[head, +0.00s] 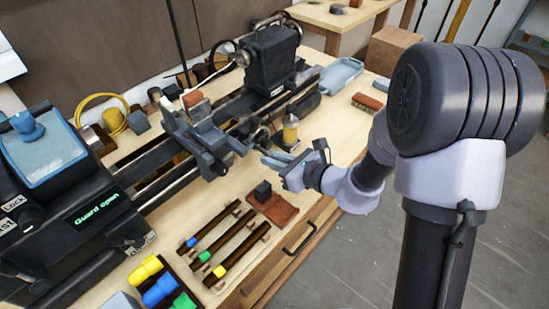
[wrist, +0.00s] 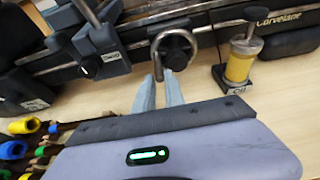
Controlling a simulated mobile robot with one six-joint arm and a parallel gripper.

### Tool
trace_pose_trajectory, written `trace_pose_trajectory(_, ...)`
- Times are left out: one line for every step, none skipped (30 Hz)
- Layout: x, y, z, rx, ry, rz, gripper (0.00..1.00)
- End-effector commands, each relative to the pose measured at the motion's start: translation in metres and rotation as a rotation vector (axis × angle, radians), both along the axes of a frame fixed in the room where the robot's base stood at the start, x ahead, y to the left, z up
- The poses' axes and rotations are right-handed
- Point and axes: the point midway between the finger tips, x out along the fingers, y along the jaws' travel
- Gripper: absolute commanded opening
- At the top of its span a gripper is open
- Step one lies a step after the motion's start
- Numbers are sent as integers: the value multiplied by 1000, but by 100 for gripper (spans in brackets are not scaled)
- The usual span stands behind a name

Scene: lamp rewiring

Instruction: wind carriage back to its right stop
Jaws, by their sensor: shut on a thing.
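The lathe carriage (head: 205,140) sits on the bed rails between the headstock and the tailstock, with a tool block on top. In the wrist view the carriage (wrist: 98,50) is at the upper left. A dark round handwheel (wrist: 176,50) with a metal crank handle (wrist: 158,52) is on the front of the lathe, right of the carriage. My gripper (head: 268,158) reaches it from the front. In the wrist view my gripper (wrist: 163,78) has its pale fingers close together at the crank handle, shut on it. I cannot make out the right stop.
A yellow oiler (wrist: 240,62) stands just right of the handwheel. The tailstock (head: 272,58) is farther along the bed. The headstock display (head: 97,207) reads "Guard open". Tool bars (head: 222,245) and coloured-capped pieces (head: 162,288) lie in front.

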Motion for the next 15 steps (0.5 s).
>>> trace_pose_trajectory(-2,2,3,0,0,9,0)
trace_pose_trajectory(-2,2,4,0,0,9,0)
trace_pose_trajectory(-1,2,5,0,0,9,0)
trace_pose_trajectory(-1,2,8,0,0,9,0)
trace_pose_trajectory(0,2,10,0,0,9,0)
trace_pose_trajectory(1,1,14,1,-1,9,0)
trace_pose_trajectory(2,1,16,0,-1,9,0)
trace_pose_trajectory(2,1,19,0,-1,9,0)
trace_pose_trajectory(3,0,21,0,-2,8,0)
trace_pose_trajectory(4,0,21,0,-2,8,0)
trace_pose_trajectory(4,-1,21,1,-2,8,0)
trace_pose_trajectory(5,-2,22,1,-3,7,0)
trace_pose_trajectory(6,-2,23,1,-3,7,0)
trace_pose_trajectory(8,-4,24,2,-3,6,0)
trace_pose_trajectory(9,-5,25,2,-3,6,0)
